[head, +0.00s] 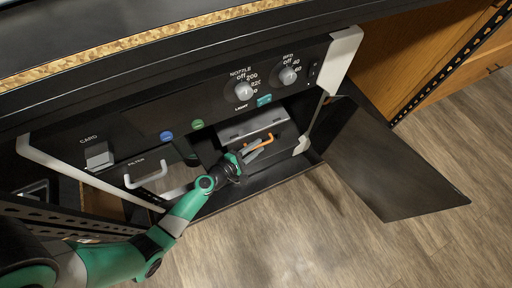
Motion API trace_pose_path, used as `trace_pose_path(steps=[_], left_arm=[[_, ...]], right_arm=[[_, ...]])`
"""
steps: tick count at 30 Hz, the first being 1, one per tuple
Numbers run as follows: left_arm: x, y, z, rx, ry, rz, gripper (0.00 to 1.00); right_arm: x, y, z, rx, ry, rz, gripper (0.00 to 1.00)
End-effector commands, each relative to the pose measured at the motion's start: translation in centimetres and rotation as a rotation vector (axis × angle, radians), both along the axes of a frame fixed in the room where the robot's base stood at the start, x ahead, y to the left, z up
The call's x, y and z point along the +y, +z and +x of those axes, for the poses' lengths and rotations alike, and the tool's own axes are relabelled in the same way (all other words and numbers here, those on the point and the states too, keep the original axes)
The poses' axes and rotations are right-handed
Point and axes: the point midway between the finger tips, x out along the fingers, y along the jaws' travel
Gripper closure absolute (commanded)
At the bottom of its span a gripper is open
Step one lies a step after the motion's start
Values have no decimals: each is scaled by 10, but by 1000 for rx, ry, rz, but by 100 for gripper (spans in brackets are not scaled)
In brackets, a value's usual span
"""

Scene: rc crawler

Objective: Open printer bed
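The printer is a dark machine with a control panel (205,120) and an opening below it. Inside the opening is a light grey block-like part (252,125), which may belong to the bed; I cannot tell. A small orange piece (266,139) shows just below it. My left gripper (259,149) reaches into the opening, its grey fingers beside or overlapping the orange piece. Whether they grip it is too small to tell. A dark door panel (391,160) stands swung out to the right. My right gripper is not in view.
The panel has a nozzle knob (244,90), a bed knob (288,76), a teal light button (264,100) and a card slot (97,155). A white filter handle (146,175) sticks out at lower left. A wooden cabinet (385,50) stands behind. The wood floor (300,240) in front is clear.

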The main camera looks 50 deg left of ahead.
Motion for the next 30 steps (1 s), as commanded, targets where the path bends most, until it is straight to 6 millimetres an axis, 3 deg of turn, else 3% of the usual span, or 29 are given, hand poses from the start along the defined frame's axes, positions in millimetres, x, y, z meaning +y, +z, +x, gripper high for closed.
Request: trace_pose_path(steps=[3, 8, 30], left_arm=[[0, 0, 0, 0, 0, 0, 73], [0, 0, 0, 0, 0, 0, 100], [0, 1, 0, -1, -1, 0, 100]], right_arm=[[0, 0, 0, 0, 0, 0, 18], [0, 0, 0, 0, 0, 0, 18], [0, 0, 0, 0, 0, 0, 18]])
